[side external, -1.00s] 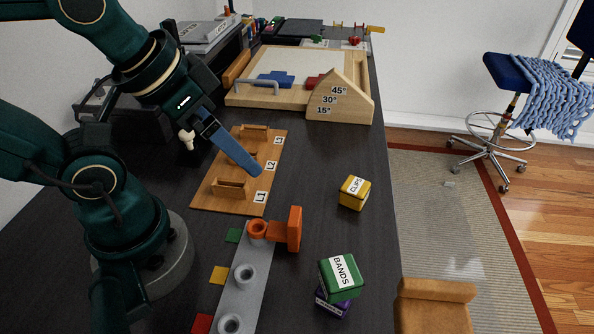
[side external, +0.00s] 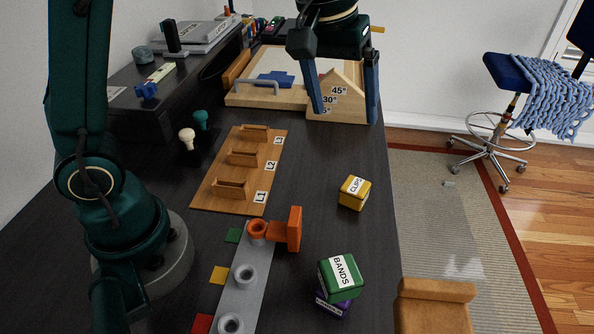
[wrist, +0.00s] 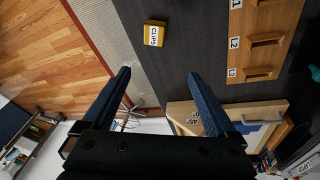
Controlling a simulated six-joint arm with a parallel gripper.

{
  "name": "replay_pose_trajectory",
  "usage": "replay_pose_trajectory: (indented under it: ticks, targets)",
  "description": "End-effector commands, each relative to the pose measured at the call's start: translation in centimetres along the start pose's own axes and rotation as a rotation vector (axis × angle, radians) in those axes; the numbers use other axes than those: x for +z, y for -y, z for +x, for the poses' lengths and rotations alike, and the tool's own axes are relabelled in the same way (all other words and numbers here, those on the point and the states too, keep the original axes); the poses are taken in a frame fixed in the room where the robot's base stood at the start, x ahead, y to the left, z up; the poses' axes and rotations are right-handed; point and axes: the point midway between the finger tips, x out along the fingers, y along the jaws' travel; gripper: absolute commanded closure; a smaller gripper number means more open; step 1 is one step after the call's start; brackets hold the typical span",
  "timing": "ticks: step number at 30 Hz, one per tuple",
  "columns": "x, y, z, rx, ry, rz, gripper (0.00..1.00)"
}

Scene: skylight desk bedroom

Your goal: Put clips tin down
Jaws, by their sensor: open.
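The clips tin (side external: 354,193) is a small yellow box with a white CLIPS label. It sits on the dark desk near its right edge. It also shows in the wrist view (wrist: 154,34), beyond my fingertips. My gripper (side external: 346,115) is open and empty, with its blue fingers wide apart in front of the wooden angle block. In the wrist view my gripper (wrist: 159,75) has nothing between its fingers. The green BANDS tin (side external: 340,276) rests on a purple tin (side external: 332,304) nearer the camera.
A wooden board with L1, L2 and L3 slots (side external: 240,171) lies left of the clips tin. An orange part (side external: 290,230) stands at a grey rail (side external: 252,290) with ring holders. The angle block (side external: 350,98) is behind. Desk around the clips tin is clear.

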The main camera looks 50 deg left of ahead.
Motion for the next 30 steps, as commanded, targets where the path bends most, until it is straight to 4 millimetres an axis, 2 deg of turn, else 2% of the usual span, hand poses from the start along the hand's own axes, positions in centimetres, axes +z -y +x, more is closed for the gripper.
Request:
replay_pose_trajectory:
  ticks: [1,6,12,25,30]
  targets:
    - [-0.4,-0.6,1.6,-0.015,0.032,-0.006,0.07]
    - [-0.9,-2.0,6.6,-0.059,0.115,-0.014,0.07]
    - [0.1,-2.4,11.1,-0.104,0.194,0.007,0.07]
    - [1.9,-1.7,15.9,-0.125,0.232,0.017,0.07]
    - [2.2,-1.5,17.1,-0.123,0.229,0.017,0.07]
